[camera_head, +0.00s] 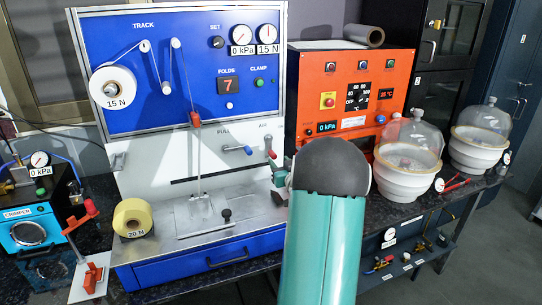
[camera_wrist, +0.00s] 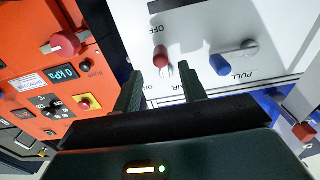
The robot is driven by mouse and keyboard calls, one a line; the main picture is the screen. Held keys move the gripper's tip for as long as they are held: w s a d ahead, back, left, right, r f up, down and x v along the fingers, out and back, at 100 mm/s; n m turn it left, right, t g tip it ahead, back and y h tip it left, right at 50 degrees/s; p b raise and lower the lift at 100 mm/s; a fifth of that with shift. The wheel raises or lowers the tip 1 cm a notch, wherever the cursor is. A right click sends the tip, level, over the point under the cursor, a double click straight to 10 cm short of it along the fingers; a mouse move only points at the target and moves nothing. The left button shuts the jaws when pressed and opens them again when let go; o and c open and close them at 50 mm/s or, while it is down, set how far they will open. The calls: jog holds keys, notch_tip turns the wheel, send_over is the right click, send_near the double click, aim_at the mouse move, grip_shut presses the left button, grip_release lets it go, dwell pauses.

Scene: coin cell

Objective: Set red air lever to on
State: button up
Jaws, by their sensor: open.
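The red air lever (camera_head: 271,154) is on the right side of the white panel of the blue machine, under the AIR label. My gripper (camera_wrist: 160,76) is open, with one finger on each side of the knob's line and the knob just beyond the tips. I see no clear contact. In the head view, my arm hides most of the gripper.
The blue PULL lever (camera_wrist: 234,57) is close beside one finger, and shows left of the red lever in the head view (camera_head: 238,150). The orange pump unit (camera_wrist: 40,60) with a red handle (camera_wrist: 64,43) stands on the other side. A yellow roll (camera_head: 134,218) sits front left.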

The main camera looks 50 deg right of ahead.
aim_at(275, 157)
jog(key=x, duration=0.5)
jog(key=shift+w+d, duration=0.15)
jog(key=shift+w, duration=0.1)
jog(key=shift+w+d, duration=0.1)
jog(key=shift+w, duration=0.35)
grip_shut()
